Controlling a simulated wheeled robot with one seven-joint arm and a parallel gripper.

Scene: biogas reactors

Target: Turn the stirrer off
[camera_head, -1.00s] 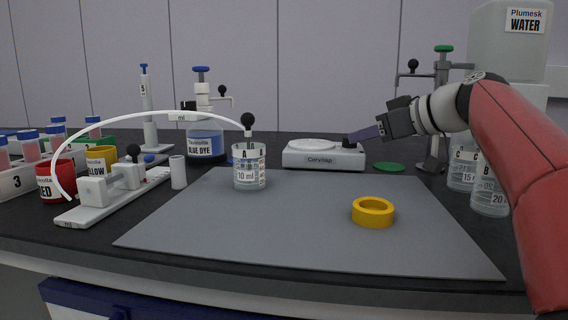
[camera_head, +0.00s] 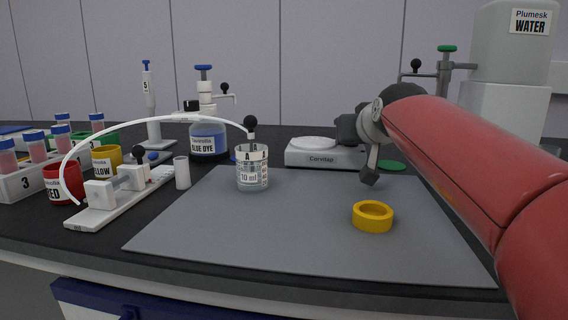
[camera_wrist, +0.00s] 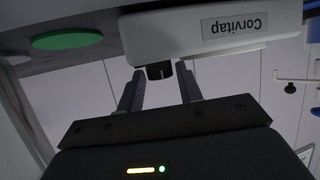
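The stirrer (camera_head: 315,157) is a flat white unit labelled Corvitap, with a pale round top, at the back of the grey mat. It also shows upside down in the wrist view (camera_wrist: 175,35). My gripper (camera_wrist: 159,79) is open, with one finger on each side of the knob. Whether the fingers touch the knob, I cannot tell. In the head view my wrist and arm hide the knob and the fingertips.
A beaker A (camera_head: 252,178) stands on the grey mat (camera_head: 300,235), left of the stirrer, with a tube in it. A yellow ring (camera_head: 372,217) lies on the mat. A green disc (camera_head: 392,166) lies right of the stirrer. The mat's middle is clear.

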